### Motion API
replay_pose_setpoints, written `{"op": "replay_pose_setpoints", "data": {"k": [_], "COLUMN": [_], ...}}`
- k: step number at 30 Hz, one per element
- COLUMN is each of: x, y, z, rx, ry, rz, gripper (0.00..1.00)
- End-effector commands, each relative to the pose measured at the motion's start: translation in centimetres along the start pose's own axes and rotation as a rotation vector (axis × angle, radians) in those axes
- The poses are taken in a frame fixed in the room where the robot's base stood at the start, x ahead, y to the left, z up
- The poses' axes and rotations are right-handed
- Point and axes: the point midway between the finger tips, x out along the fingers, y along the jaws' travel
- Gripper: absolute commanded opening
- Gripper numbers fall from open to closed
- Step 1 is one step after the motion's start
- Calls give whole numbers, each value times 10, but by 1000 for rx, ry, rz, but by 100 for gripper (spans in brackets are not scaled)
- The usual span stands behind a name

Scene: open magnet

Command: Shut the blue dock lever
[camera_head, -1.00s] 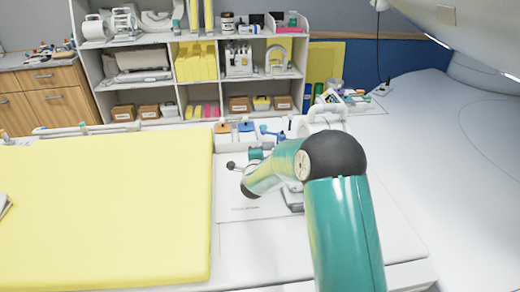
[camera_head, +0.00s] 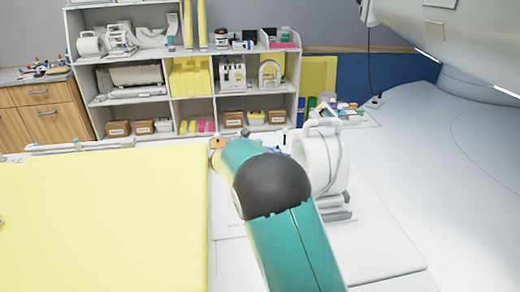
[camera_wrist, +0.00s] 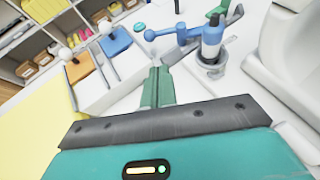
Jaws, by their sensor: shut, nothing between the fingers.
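In the wrist view, a blue dock (camera_wrist: 117,43) sits on a white unit, with a lever ending in a white ball knob (camera_wrist: 105,28) beside it. An orange dock (camera_wrist: 79,67) with a similar white-knobbed lever (camera_wrist: 66,53) is to its left. My gripper (camera_wrist: 158,76) shows its green fingers shut together and empty. They point toward the white unit, below and right of the blue dock and apart from its lever. In the head view my arm hides the blue dock and my gripper; part of the orange dock (camera_head: 217,142) shows.
A blue ball-ended handle (camera_wrist: 150,35) and a blue-and-white bottle (camera_wrist: 212,38) in a holder stand to the right. A white ring-shaped device (camera_head: 322,160) is right of my arm. A yellow pad (camera_head: 100,220) covers the left. Shelves (camera_head: 185,75) stand behind.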

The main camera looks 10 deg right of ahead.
Motion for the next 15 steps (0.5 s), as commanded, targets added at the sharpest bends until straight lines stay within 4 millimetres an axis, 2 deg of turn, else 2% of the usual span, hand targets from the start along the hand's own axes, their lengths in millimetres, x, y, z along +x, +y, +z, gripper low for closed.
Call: {"op": "replay_pose_setpoints", "data": {"k": [11, 15], "x": [1, 12], "y": [0, 0], "z": [0, 0], "rx": [12, 12], "ry": [2, 3], "rz": [0, -2], "gripper": [0, 0]}}
